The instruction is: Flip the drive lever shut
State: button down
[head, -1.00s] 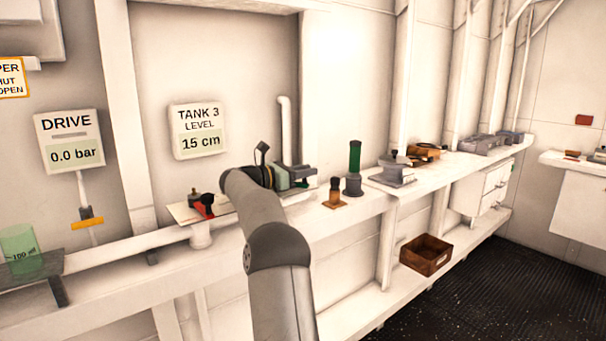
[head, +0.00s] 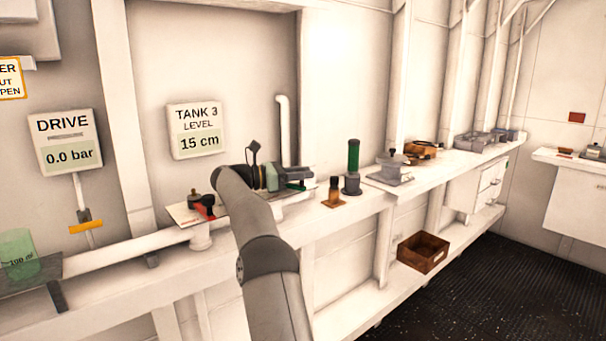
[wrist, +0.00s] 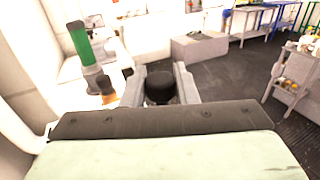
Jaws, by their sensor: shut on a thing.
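The drive gauge (head: 66,142) on the wall reads 0.0 bar in the head view. Below it a pipe carries an orange lever handle (head: 86,227), lying nearly level across the pipe. My gripper (head: 300,174) is to the right of the lever, in front of the wall below the tank 3 sign and well apart from the lever. In the wrist view my gripper (wrist: 160,70) is shut on a black round-topped piece (wrist: 160,88). Its lower part is hidden by the gripper body. The lever is not in the wrist view.
A green-tinted beaker (head: 20,256) stands at the far left. A red and black fitting (head: 206,207) is on the ledge left of my gripper. A green cylinder (head: 353,156) and a small amber bottle (head: 334,190) stand to its right. A brown crate (head: 422,254) sits on the lower shelf.

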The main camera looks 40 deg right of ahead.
jog(key=c, duration=1.2)
grip_release()
jog(key=shift+o, duration=0.2)
jog(key=shift+r, duration=0.1)
jog(key=shift+r, duration=0.3)
notch_tip(320, 180, up, 2)
jog(key=shift+r, duration=0.15)
jog(key=s+a+r+b, duration=0.6)
jog(key=s+a+r, duration=0.2)
jog(key=s+r, duration=0.2)
jog(key=shift+s+a, duration=0.4)
jog(key=shift+s, duration=0.05)
